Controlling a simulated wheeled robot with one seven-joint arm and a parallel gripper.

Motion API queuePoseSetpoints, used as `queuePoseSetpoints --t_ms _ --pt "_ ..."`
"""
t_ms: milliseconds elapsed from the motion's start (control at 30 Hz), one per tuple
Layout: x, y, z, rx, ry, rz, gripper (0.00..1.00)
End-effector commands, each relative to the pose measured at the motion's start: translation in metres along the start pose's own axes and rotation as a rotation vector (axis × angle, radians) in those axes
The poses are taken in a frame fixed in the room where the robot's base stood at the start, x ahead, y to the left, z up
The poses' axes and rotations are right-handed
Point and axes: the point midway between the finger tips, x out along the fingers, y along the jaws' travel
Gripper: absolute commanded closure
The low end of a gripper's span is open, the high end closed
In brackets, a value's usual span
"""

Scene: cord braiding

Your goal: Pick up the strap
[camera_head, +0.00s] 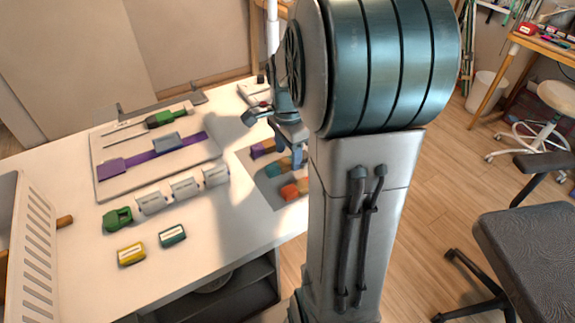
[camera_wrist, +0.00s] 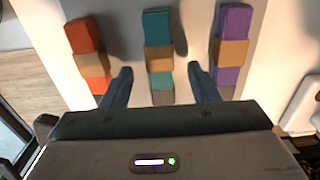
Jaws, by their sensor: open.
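The purple strap (camera_head: 178,145) lies flat across a pale board (camera_head: 187,162) on the white table in the head view. Its wider purple end is at the left, and a grey-blue block (camera_head: 167,142) sits over its middle. My gripper (camera_head: 276,138) is right of the board, over the coloured blocks. In the wrist view my gripper (camera_wrist: 160,84) is open, with a teal and tan row of blocks (camera_wrist: 158,55) between and beyond its fingers. It holds nothing. The strap does not show in the wrist view.
A green-handled tool (camera_head: 165,118) lies on the board's far side. Several white labelled boxes (camera_head: 185,188), a green object (camera_head: 117,220), a yellow box (camera_head: 131,254) and a teal box (camera_head: 172,236) stand nearer. Orange (camera_wrist: 85,38) and purple (camera_wrist: 233,22) block rows flank my fingers. A white rack (camera_head: 35,250) stands left.

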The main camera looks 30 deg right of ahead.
Motion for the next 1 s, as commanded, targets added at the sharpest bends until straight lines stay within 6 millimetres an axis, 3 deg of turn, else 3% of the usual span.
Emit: queuePoseSetpoints --t_ms 100,367,533,567,867,1000 --pt "0.013 0.000 0.000 0.000 -0.001 0.001 0.45" --pt "0.015 0.000 0.000 0.000 0.000 0.000 0.45" --pt "0.015 0.000 0.000 0.000 0.000 0.000 0.90" --pt "0.015 0.000 0.000 0.000 0.000 0.000 0.94" --pt "0.012 0.000 0.000 0.000 0.001 -0.001 0.95" --pt "-0.002 -0.001 -0.001 0.000 0.002 -0.004 0.95"
